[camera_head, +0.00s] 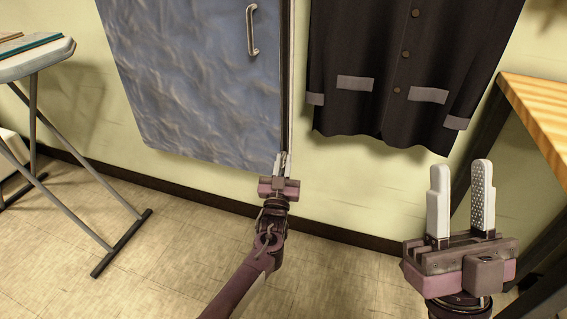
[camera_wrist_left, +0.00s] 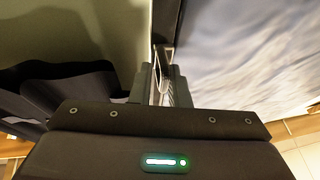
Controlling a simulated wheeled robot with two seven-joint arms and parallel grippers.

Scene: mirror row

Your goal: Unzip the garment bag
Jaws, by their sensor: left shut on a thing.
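The blue-grey garment bag (camera_head: 200,75) hangs against the wall and fills the right side of the left wrist view (camera_wrist_left: 245,50). A dark and pale zip strip (camera_head: 288,80) runs down its right edge. My left gripper (camera_head: 282,160) is at the bottom right corner of the bag, shut on the zip pull (camera_wrist_left: 167,55), a small metal piece mostly hidden between the fingers. My right gripper (camera_head: 461,195) is open and empty, low at the right, away from the bag.
A metal handle (camera_head: 252,30) sits on the bag's upper front. A dark jacket (camera_head: 395,70) hangs to the right. An ironing board (camera_head: 38,60) stands at left, a wooden table (camera_head: 540,105) at right. The floor between is clear.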

